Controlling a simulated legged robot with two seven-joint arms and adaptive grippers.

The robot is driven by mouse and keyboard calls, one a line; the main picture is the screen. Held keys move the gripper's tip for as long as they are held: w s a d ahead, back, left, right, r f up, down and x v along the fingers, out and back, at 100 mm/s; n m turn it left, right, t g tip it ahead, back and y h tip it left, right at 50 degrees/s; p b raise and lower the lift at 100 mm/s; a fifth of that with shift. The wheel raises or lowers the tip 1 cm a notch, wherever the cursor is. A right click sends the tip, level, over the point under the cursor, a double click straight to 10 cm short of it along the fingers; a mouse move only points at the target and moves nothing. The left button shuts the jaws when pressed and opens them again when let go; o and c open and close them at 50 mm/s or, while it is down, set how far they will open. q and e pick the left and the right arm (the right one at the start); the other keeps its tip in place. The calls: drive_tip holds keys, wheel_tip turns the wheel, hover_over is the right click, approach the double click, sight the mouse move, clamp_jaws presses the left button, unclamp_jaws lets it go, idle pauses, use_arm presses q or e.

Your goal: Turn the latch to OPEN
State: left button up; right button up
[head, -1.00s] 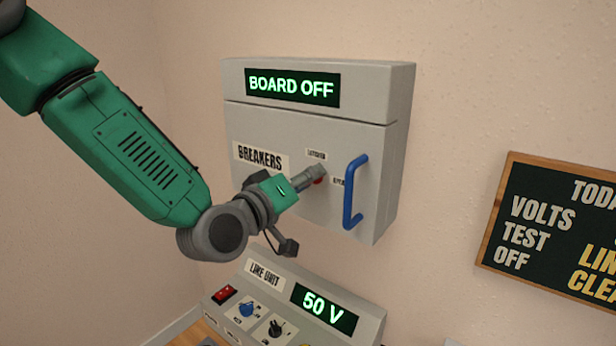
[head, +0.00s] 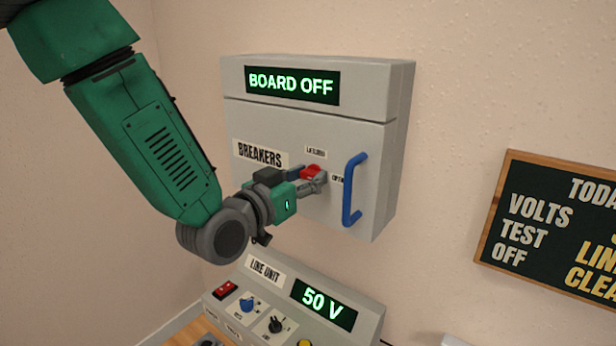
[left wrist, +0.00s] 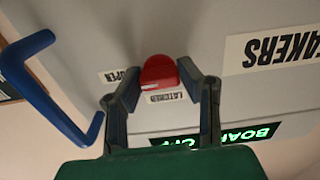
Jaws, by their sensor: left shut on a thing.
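The red latch (head: 313,170) sits on the front of the grey breaker box (head: 250,125), between the LATCHED label (head: 316,153) above and the OPEN label (head: 338,179) to its right. My left gripper (head: 318,180) is shut on the latch, with its fingers partly hiding it. In the left wrist view, which is upside down, the red latch (left wrist: 160,71) shows between the two fingers of my gripper (left wrist: 152,82). I cannot tell exactly which label the latch points to. My right gripper is not in view.
A blue door handle (head: 352,190) stands out just right of the latch. The box display (head: 292,86) reads BOARD OFF. Below is the line unit (head: 370,320) with knobs and a 50 V display. A chalkboard (head: 545,220) hangs on the right.

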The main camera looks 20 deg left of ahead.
use_arm(q)
drive_tip(key=shift+s+f+m, duration=0.15)
drive_tip(key=shift+f+m, duration=0.15)
drive_tip(key=shift+f, duration=0.1)
drive_tip(key=o, duration=1)
drive_tip(key=shift+o, duration=0.7)
drive_tip(key=shift+w+r, duration=0.15)
drive_tip(key=shift+w, duration=0.05)
drive_tip(key=shift+s, duration=0.1)
drive_tip(key=v, duration=0.7)
drive_tip(key=shift+s+a, duration=0.1)
